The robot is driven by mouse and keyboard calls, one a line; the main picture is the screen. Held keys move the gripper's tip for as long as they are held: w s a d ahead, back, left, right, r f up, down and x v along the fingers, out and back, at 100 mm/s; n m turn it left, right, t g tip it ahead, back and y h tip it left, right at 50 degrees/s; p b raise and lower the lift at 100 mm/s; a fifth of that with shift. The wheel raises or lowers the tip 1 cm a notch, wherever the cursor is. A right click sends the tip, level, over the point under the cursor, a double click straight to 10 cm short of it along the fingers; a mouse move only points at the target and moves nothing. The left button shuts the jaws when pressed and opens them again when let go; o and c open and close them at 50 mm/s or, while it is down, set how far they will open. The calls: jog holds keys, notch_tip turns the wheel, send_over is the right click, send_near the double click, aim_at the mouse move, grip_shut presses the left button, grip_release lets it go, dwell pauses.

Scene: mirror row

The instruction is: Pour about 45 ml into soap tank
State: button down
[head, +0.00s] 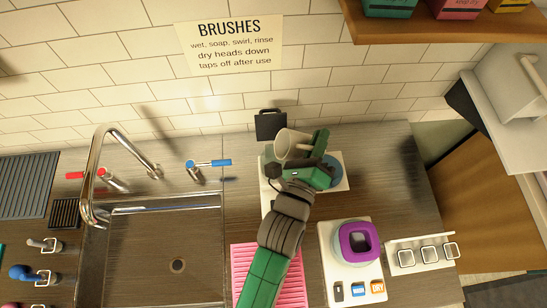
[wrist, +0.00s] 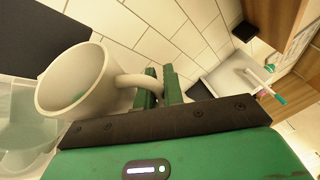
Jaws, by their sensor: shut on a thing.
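A cream mug (head: 291,146) is held by its handle in my gripper (head: 316,152), above the back of the counter right of the sink. The mug is tilted, with its mouth towards the left. In the wrist view the mug (wrist: 75,80) shows its open mouth at the left, and my gripper's fingers (wrist: 160,88) are shut on the handle. My gripper and mug largely hide that spot in the head view.
A dark panel (head: 270,124) stands at the wall behind the mug. A blue disc (head: 334,169) lies on a white board right of my gripper. A purple-rimmed container (head: 358,241), a pink ribbed mat (head: 292,278) and the sink (head: 150,245) are nearer. A tap (head: 98,180) arches over the sink.

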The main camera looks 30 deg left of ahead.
aim_at(304, 139)
jog(key=shift+s+a+r+n+t, duration=0.3)
jog(key=shift+a+r+n, duration=0.1)
jog(key=shift+n, duration=0.2)
jog(key=shift+a+r+n+y, duration=0.1)
jog(key=shift+r+n+y, duration=0.2)
jog(key=shift+n, duration=0.1)
jog(key=shift+s+a+f+t+b, duration=0.15)
jog(key=shift+f+t+b, duration=0.15)
jog(key=shift+b, duration=0.25)
jog(key=shift+s+a+n+b, duration=0.15)
jog(key=shift+a+n+b, duration=0.05)
jog(key=shift+n+b, duration=0.45)
jog(key=shift+r, duration=0.2)
jog(key=shift+s+a+f+n+t+b, duration=0.15)
jog(key=shift+n+t+b, duration=0.15)
jog(key=shift+b, duration=0.3)
jog(key=shift+s+a+r+n+y+b, duration=0.2)
jog(key=shift+a+r+n+y+b, duration=0.15)
jog(key=shift+n, duration=0.3)
